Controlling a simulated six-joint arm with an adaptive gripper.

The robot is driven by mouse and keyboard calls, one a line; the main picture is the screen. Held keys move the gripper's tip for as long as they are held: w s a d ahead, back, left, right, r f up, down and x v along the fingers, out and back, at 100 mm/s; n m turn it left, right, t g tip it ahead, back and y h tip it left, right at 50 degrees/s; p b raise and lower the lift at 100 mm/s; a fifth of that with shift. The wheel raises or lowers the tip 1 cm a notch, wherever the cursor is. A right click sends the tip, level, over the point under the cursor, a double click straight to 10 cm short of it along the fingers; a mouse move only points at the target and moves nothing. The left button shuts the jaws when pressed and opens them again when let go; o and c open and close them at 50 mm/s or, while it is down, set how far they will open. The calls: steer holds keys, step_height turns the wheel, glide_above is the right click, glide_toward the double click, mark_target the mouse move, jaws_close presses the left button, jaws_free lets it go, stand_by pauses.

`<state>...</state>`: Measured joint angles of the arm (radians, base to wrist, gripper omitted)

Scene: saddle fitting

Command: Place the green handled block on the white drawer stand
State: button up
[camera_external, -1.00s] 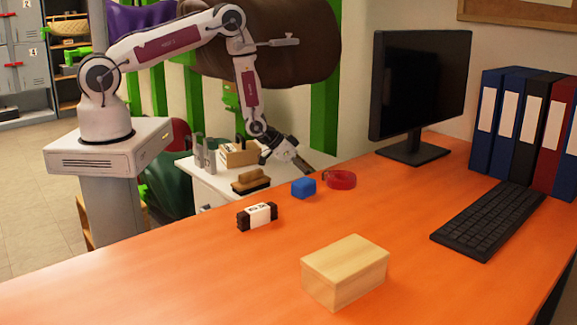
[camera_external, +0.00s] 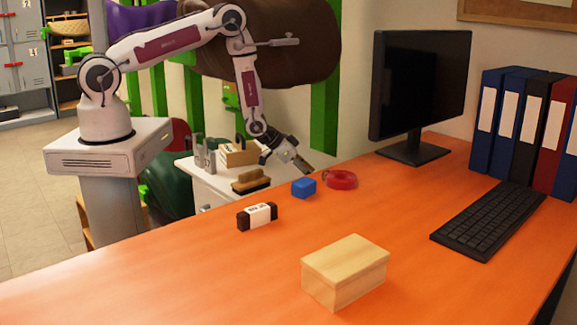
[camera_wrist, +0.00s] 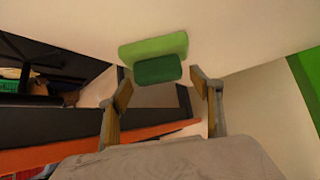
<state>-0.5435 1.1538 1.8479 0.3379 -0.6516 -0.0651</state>
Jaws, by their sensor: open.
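The green handled block (camera_wrist: 153,50) shows in the wrist view as a light green slab with a darker green part facing me, against a pale surface. It lies just beyond my open fingertips (camera_wrist: 163,84), with nothing gripped between them. In the external view I cannot make out the block. There my gripper (camera_external: 297,162) points down over the right end of the white drawer stand (camera_external: 212,190), close to the orange desk's back edge. The desk hides much of the stand.
A brush (camera_external: 250,181), a wooden holder (camera_external: 239,154) and grey metal uprights (camera_external: 204,155) stand on the drawer stand. On the desk near my gripper are a blue block (camera_external: 303,188) and a red ring (camera_external: 341,180). A wooden box (camera_external: 345,272) stands nearer the front.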

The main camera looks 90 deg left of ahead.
steer(key=shift+s+r, duration=0.15)
steer(key=shift+r, duration=0.4)
steer(key=v, duration=0.7)
steer(key=shift+s, duration=0.1)
stand_by(0.5)
steer(key=s+d+r+m+g+h, duration=0.15)
steer(key=s+d+g, duration=0.3)
steer(key=s, duration=0.45)
steer(key=s+d+r+m+g, duration=0.3)
steer(key=s+d, duration=0.2)
steer(key=s, duration=0.5)
steer(key=s+d+r+t, duration=0.1)
steer(key=d+r, duration=0.4)
steer(key=r, duration=0.5)
steer(key=s+d+r+t, duration=0.1)
steer(key=d+r, duration=0.4)
steer(key=r, duration=0.6)
steer(key=s+d+r+t, duration=0.1)
steer(key=s+d+r, duration=0.2)
steer(key=r, duration=0.3)
steer(key=s+d+r+n+t, duration=0.1)
steer(key=s+d+r, duration=0.3)
steer(key=s+r, duration=0.2)
steer(key=shift+d+r+h, duration=0.35)
steer(key=shift+r+h, duration=0.1)
steer(key=shift+r, duration=0.2)
